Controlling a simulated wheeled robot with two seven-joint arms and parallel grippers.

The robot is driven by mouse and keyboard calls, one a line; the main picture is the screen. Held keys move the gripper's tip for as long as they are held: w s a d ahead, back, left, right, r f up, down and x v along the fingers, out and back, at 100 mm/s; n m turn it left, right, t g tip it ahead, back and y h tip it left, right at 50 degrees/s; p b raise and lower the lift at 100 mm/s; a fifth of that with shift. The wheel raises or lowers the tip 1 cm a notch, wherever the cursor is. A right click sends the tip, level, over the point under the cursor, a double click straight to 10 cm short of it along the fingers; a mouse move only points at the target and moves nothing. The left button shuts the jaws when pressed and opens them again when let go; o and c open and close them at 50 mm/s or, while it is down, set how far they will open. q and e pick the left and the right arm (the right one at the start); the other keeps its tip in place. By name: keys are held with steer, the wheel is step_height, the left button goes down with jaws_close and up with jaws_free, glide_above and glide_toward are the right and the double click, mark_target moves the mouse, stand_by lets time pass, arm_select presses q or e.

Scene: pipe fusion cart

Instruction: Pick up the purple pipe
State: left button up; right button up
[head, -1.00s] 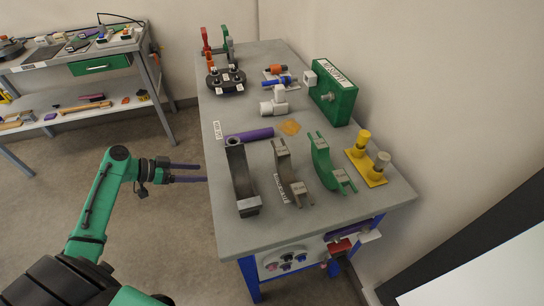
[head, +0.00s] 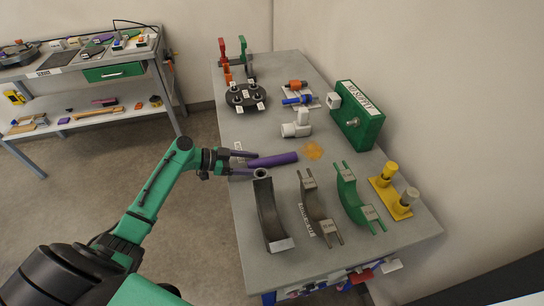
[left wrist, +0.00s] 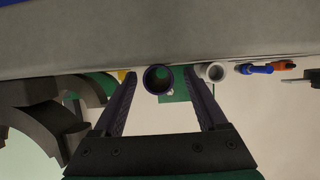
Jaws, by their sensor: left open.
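The purple pipe (head: 272,160) lies on the grey tabletop, its length running left to right in the head view. My left gripper (head: 255,163) is open at the table's left edge, with its fingers pointing at the pipe's near end. In the left wrist view the pipe (left wrist: 158,79) shows end-on as a dark round opening between the two fingertips of the left gripper (left wrist: 163,82). I cannot tell whether the fingers touch it. My right gripper is not in view.
Dark curved clamp (head: 268,212), grey clamp (head: 316,205) and green clamp (head: 354,195) lie close in front of the pipe. A white pipe fitting (head: 297,125) and an orange patch (head: 312,150) lie beyond it. A green box (head: 357,115) stands at the right.

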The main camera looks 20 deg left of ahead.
arm_select(q)
steer(key=shift+d, duration=0.15)
jaws_close()
